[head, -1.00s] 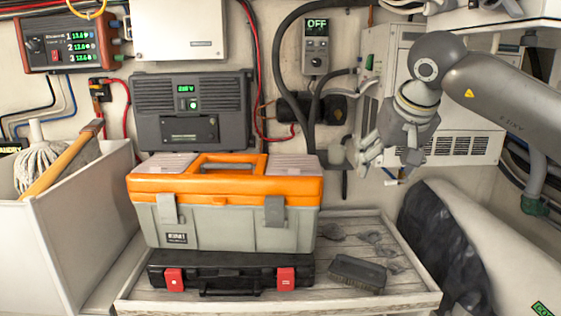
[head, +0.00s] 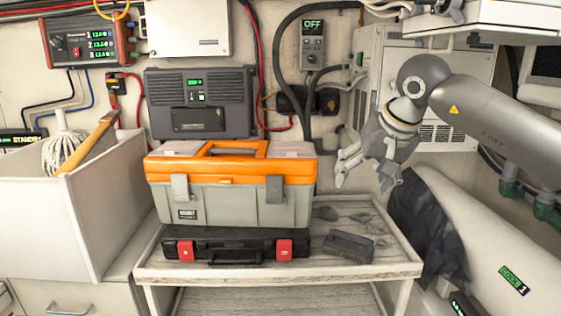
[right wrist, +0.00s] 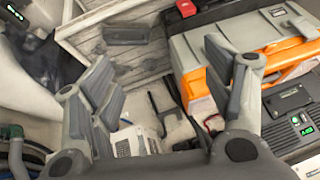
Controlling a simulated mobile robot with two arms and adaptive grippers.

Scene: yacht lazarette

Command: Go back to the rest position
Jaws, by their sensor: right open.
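My right gripper (head: 366,172) is open and empty in the head view, raised above the right part of the wooden cart top. In the right wrist view its two fingers (right wrist: 155,100) are spread apart with nothing between them. An orange and grey toolbox (head: 231,199) stands to its left, on top of a black case with red latches (head: 220,259). The toolbox also shows at the upper right of the right wrist view (right wrist: 193,52). My left gripper is in neither view.
A dark brush-like block (head: 338,246) lies on the wooden cart (head: 385,268). A white bin (head: 22,232) with a mop (head: 65,150) stands at left. A white rounded tank (head: 500,250) stands at right. Wall units and cables fill the back.

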